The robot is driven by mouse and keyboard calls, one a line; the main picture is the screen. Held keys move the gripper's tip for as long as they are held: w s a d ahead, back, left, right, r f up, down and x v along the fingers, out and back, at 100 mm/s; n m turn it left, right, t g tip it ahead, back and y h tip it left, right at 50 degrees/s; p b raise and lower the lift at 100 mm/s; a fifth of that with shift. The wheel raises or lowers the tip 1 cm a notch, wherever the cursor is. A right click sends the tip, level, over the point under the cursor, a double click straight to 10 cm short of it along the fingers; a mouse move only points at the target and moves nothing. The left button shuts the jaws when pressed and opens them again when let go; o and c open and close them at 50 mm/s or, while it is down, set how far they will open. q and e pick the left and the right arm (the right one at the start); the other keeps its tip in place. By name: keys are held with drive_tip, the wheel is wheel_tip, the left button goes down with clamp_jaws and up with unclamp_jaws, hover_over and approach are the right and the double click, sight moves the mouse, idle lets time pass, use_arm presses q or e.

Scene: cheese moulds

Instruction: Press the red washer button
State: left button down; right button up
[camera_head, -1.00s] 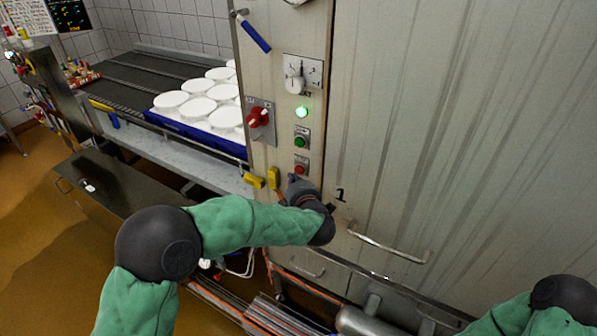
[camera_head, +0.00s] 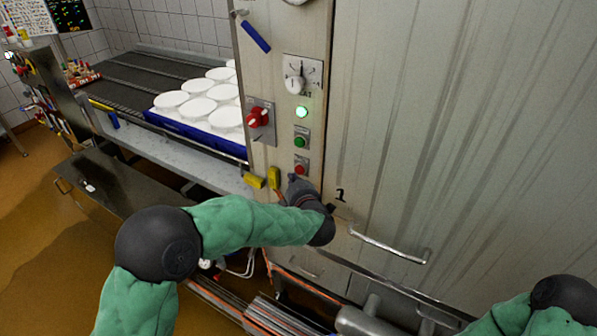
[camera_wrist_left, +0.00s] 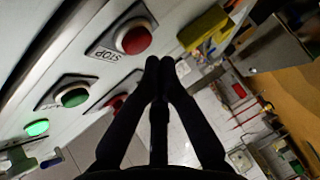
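The red button (camera_head: 301,168) sits low on the grey machine panel, below a green button (camera_head: 301,142). In the left wrist view, the red button (camera_wrist_left: 135,39) has a plate reading STOP beside it. My left gripper (camera_head: 292,179) is just below the red button in the head view. In the left wrist view, the left gripper's fingertips (camera_wrist_left: 160,63) are together with nothing between them, beside the red button. They look apart from it, though the exact gap is hard to judge. My right gripper is out of view.
A lit green lamp (camera_head: 301,112), a red rotary switch (camera_head: 258,117) and a dial (camera_head: 294,84) are on the panel. Yellow blocks (camera_head: 274,177) stick out left of my gripper. A door handle (camera_head: 388,246) lies to the right. White moulds (camera_head: 198,108) stand in a blue tray (camera_head: 190,130).

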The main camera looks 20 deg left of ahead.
use_arm(q)
drive_tip(key=shift+w, duration=0.1)
drive_tip(key=shift+w+d, duration=0.1)
drive_tip(key=shift+w, duration=0.25)
drive_tip(key=shift+w, duration=0.45)
idle(0.8)
drive_tip(key=shift+s, duration=0.15)
idle(0.3)
drive_tip(key=shift+s, duration=0.75)
drive_tip(key=s, duration=0.5)
drive_tip(key=shift+a, duration=0.4)
idle(0.4)
